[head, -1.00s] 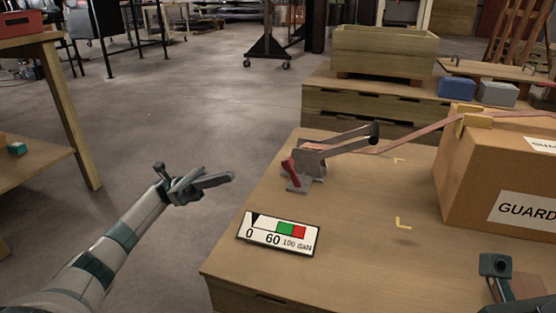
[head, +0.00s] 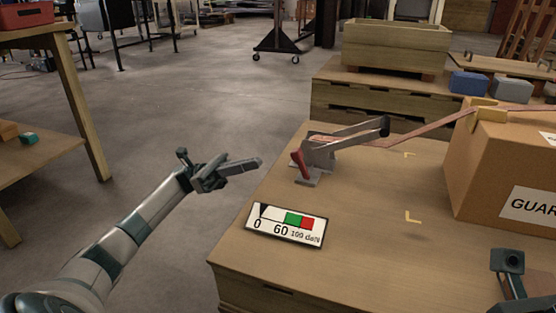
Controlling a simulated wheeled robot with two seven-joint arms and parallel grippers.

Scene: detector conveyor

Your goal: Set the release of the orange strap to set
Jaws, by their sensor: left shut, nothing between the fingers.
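The orange strap (head: 425,130) runs from a ratchet tensioner (head: 318,155) up over the cardboard box (head: 490,165). The ratchet's long handle (head: 360,128) slants up to the right and ends in a dark knob. A red release lever (head: 298,163) sits on the ratchet's left side and leans. My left gripper (head: 258,162) is shut and empty, left of the table edge and a short way from the red lever, apart from it. My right gripper (head: 508,262) shows in part at the lower right, in front of the box; its fingers are not clear.
A gauge plate (head: 285,225) marked 0, 60 and 100 daN lies at the wooden table's (head: 370,260) near left. Yellow corner marks (head: 412,217) lie on the bare middle. A yellow guard (head: 487,110) sits on the box edge. Another bench (head: 28,165) stands at left.

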